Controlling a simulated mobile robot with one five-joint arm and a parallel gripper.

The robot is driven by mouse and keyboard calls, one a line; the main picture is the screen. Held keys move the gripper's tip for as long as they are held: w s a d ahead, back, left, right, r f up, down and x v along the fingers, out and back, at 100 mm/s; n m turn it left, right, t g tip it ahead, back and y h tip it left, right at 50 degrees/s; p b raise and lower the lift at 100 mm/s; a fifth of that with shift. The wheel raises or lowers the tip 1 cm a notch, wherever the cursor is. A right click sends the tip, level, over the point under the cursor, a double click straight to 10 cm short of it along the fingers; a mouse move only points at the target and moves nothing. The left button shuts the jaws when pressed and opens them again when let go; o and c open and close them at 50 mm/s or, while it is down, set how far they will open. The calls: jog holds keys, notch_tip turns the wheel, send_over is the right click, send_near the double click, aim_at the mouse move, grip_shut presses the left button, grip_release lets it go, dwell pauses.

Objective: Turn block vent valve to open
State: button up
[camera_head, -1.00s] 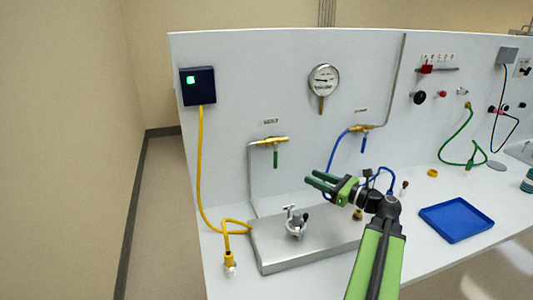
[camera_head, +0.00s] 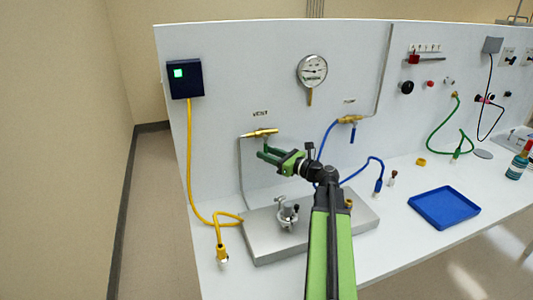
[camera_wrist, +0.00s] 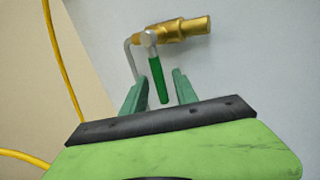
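The vent valve is a brass body (camera_head: 260,133) on the white panel under a label reading VENT (camera_head: 260,114). Its brass body (camera_wrist: 180,30) and green handle (camera_wrist: 158,80) show in the wrist view, the handle hanging roughly down. My gripper (camera_head: 264,153) is just below the brass body. In the wrist view my gripper (camera_wrist: 156,84) has its two green fingers apart, with the handle between them in the picture. I see no clear contact with either finger. In the head view the fingers mostly hide the handle.
A metal plate (camera_head: 262,246) with a small clamp (camera_head: 286,212) lies below. A second brass valve (camera_head: 350,119) with a blue handle (camera_head: 352,136) is to the right. A yellow cable (camera_head: 189,150) hangs at left; a gauge (camera_head: 312,70) is above. A blue tray (camera_head: 444,207) lies right.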

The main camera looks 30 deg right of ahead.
jog(key=shift+w+a, duration=0.15)
jog(key=shift+w, duration=0.3)
grip_shut()
dwell(1.0)
